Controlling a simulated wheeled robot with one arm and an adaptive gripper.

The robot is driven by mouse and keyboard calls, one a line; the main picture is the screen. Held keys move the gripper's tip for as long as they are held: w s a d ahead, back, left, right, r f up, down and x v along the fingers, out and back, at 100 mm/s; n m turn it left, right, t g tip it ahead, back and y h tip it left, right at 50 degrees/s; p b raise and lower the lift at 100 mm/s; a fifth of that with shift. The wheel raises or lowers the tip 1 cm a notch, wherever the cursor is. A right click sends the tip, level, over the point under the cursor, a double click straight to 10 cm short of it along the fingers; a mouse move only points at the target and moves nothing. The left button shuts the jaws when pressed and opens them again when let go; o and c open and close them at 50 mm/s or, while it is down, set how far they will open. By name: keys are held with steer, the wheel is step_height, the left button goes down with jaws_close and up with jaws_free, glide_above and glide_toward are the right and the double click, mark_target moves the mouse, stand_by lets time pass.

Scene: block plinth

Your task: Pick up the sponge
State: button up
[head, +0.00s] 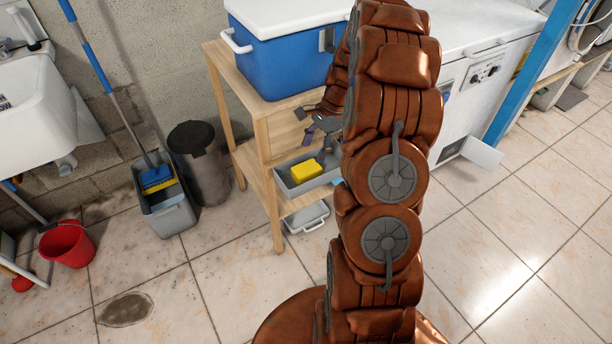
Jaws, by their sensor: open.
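A yellow sponge (306,170) lies in a shallow grey tray (284,187) on the middle level of a wooden shelf unit (262,140). My gripper (306,125) is above and slightly behind the sponge in the picture, apart from it. Its fingers are spread and nothing shows between them. My arm hides part of the gripper's wrist and the right side of the shelf.
A blue and white cooler (285,55) stands on top of the shelf. A grey lidded container (307,217) sits low under the tray. A mop bucket (165,210), dark bin (200,165) and red bucket (68,243) stand left.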

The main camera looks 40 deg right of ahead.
mark_target(306, 168)
steer(key=shift+f, duration=0.6)
steer(key=shift+x, duration=3.5)
steer(key=shift+w, duration=0.15)
steer(key=c, duration=0.6)
steer(key=shift+r, duration=0.1)
step_height(306, 168, up, 18)
steer(key=shift+f, duration=0.1)
